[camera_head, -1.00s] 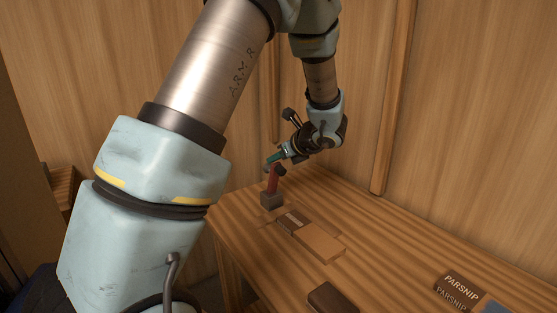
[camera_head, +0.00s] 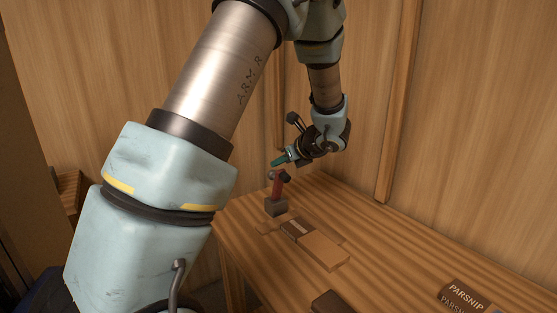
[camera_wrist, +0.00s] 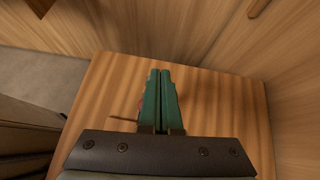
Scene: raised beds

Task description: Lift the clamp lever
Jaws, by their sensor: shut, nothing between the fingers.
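The clamp (camera_head: 276,206) has a dark grey block base at the left edge of the wooden table. Its red lever (camera_head: 277,184) stands roughly upright from the base, with a dark knob at its top. My gripper (camera_head: 273,163) has green fingers and is just above the top of the lever; whether it touches is too small to tell. In the wrist view my green fingers (camera_wrist: 158,72) lie side by side, shut and empty. They hide most of the clamp there; only a small reddish bit shows at their left edge.
A flat wooden block (camera_head: 318,248) with a dark end lies in front of the clamp. A dark brown block (camera_head: 329,303) sits at the near edge. Wooden walls close the back. The table's right part is mostly clear.

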